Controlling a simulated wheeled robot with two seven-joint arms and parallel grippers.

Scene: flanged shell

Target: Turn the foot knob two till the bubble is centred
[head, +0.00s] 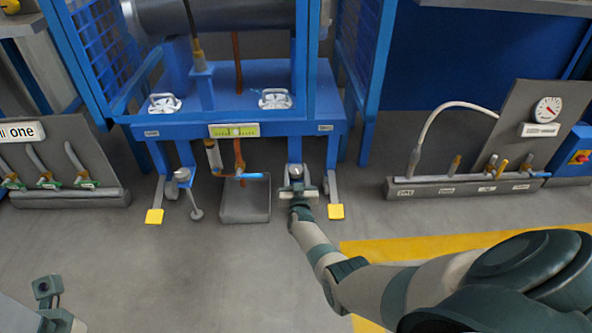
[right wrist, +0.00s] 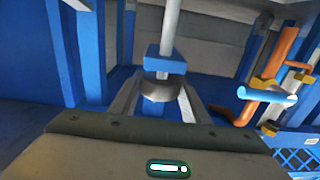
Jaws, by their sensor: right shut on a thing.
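The foot knob (head: 295,172) under the right front corner of the blue frame is a grey round knob on a threaded stem. In the right wrist view the knob (right wrist: 162,88) sits between my fingers, below a blue block. My right gripper (head: 297,188) is shut on it. The matching left foot knob (head: 182,175) stands free. The yellow-green level (head: 234,130) is on the frame's front edge; its bubble is too small to place. My left gripper (head: 47,289) is at the lower left, away from the frame, its jaws unclear.
A grey tray (head: 244,203) lies on the floor beneath a blue-handled valve (head: 252,176), left of my right gripper. Yellow foot plates (head: 336,211) flank the feet. Hose and valve racks stand left (head: 70,198) and right (head: 465,187). The front floor is mostly clear.

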